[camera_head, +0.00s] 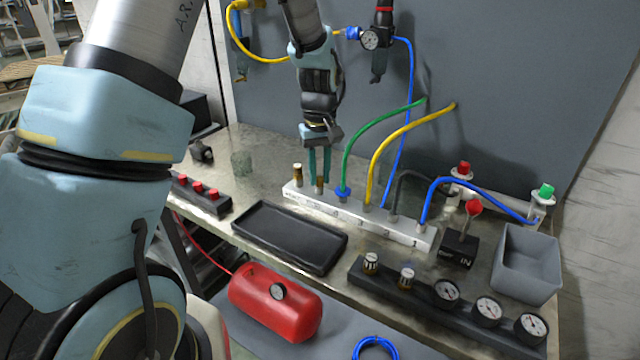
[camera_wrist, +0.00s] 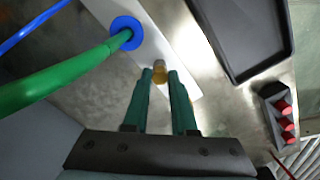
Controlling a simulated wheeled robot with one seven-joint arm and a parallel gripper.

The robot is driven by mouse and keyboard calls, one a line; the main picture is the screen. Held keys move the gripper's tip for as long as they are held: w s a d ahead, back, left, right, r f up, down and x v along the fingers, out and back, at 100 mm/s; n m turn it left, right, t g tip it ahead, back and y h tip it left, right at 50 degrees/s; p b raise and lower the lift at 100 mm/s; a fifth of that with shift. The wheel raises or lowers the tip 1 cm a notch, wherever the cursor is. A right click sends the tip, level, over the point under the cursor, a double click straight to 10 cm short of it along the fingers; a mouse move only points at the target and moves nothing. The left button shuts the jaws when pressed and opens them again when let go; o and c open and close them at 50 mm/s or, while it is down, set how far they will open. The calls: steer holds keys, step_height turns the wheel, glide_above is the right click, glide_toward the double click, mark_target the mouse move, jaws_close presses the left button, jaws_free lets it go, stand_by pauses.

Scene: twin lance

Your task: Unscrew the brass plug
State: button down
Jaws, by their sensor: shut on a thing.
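A white manifold block (camera_head: 378,222) lies on the bench with a row of ports. A brass plug (camera_head: 320,187) stands in a port near its left end, just left of the green hose. My gripper (camera_head: 319,178) comes down from above, its teal fingers shut on this plug. In the wrist view the same brass plug (camera_wrist: 159,68) shows between the fingertips (camera_wrist: 160,78). A second brass plug (camera_head: 297,174) stands free at the block's far left end. The plug's thread is hidden.
Green (camera_head: 375,128) and yellow (camera_head: 400,135) hoses arch up close right of my gripper. A blue collar (camera_head: 343,194) rings the green hose's base. A black tray (camera_head: 290,237) lies in front, a grey bin (camera_head: 527,264) at right, and red buttons (camera_head: 197,187) at left.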

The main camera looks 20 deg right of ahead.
steer(key=n, duration=0.2)
steer(key=n+p, duration=0.1)
steer(key=shift+r+n, duration=0.2)
steer(key=shift+n, duration=0.2)
steer(key=n+p, duration=0.2)
steer(key=n, duration=0.1)
steer(key=shift+r+n, duration=0.15)
steer(key=shift+n, duration=0.25)
steer(key=n+p, duration=0.3)
steer(key=shift+n, duration=0.4)
steer(key=shift+f+n+p, duration=0.25)
steer(key=shift+n+p, duration=0.1)
steer(key=shift+n, duration=0.85)
steer(key=c, duration=0.9)
jaws_free()
steer(key=shift+f, duration=0.1)
